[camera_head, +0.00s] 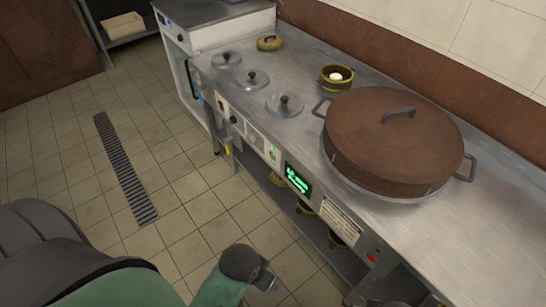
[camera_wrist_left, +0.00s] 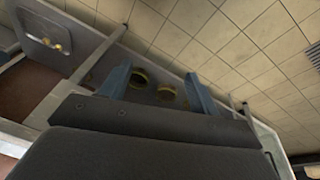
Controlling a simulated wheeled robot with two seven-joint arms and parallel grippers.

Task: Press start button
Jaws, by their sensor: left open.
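The cooker's front panel (camera_head: 262,145) runs along the counter edge in the head view. It carries a lit green display (camera_head: 297,180), a small green-lit control (camera_head: 272,153), a dark knob (camera_head: 233,119) and a red button (camera_head: 371,257) further right. I cannot read which one is the start button. My left gripper (camera_head: 265,278) is low at the bottom centre, apart from the panel. In the left wrist view its two blue-grey fingers (camera_wrist_left: 159,86) are spread with nothing gripped between them. My right gripper is not in view.
A large brown-lidded stockpot (camera_head: 375,140) stands on the steel counter (camera_head: 490,215). Several small lids (camera_head: 285,103) and a green-yellow bowl (camera_head: 336,78) stand near it. Pots sit on the lower shelf (camera_head: 310,228). The tiled floor (camera_head: 70,165) with a drain grate (camera_head: 125,170) is clear.

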